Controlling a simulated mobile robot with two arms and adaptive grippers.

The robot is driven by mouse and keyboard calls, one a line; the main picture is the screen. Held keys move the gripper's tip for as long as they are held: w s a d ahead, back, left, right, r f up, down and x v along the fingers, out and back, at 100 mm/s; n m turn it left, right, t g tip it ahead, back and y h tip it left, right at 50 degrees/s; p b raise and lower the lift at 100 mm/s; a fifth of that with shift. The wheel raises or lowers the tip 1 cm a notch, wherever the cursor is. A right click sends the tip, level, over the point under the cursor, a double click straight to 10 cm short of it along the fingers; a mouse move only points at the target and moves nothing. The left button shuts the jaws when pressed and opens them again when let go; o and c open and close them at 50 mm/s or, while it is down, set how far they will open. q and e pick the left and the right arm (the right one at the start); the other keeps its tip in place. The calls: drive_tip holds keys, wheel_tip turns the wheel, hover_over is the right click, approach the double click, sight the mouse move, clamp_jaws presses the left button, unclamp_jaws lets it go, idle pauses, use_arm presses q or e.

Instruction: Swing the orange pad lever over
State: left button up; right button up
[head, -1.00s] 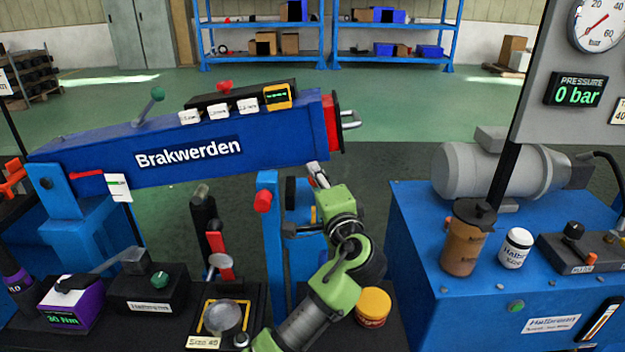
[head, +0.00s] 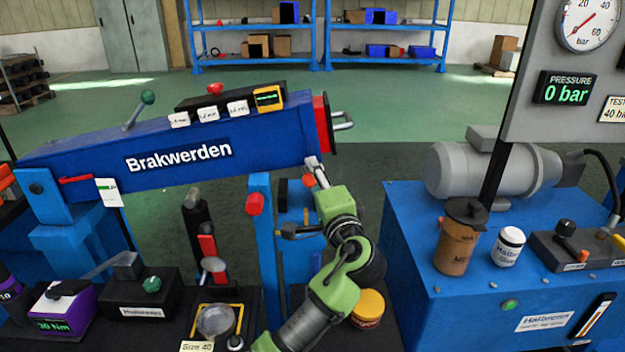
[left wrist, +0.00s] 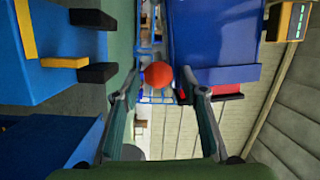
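An orange ball knob (head: 308,181), which I take to be the pad lever's end, shows just below the front end of the blue Brakwerden boom (head: 240,125). In the left wrist view the orange knob (left wrist: 158,74) is between the fingertips of my left gripper (left wrist: 168,90), with gaps on both sides. My left gripper (head: 315,167) is open in the head view too, its fingers pointing up beside the knob. The lever's shaft is hidden or too small to tell. My right gripper is not in view.
A blue post with a red knob (head: 255,203) stands left of my arm. A yellow-lidded jar (head: 367,308) is close to its right. The blue bench (head: 450,322) with the pump motor (head: 490,170) is further right. A metal loop (head: 342,120) sticks out from the boom's red end.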

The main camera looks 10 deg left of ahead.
use_arm(q)
drive_tip(key=shift+a+f, duration=0.1)
drive_tip(key=shift+a, duration=0.1)
drive_tip(key=shift+s, duration=0.1)
drive_tip(key=v, duration=0.7)
drive_tip(key=shift+s+d, duration=0.15)
drive_tip(key=shift+d, duration=0.05)
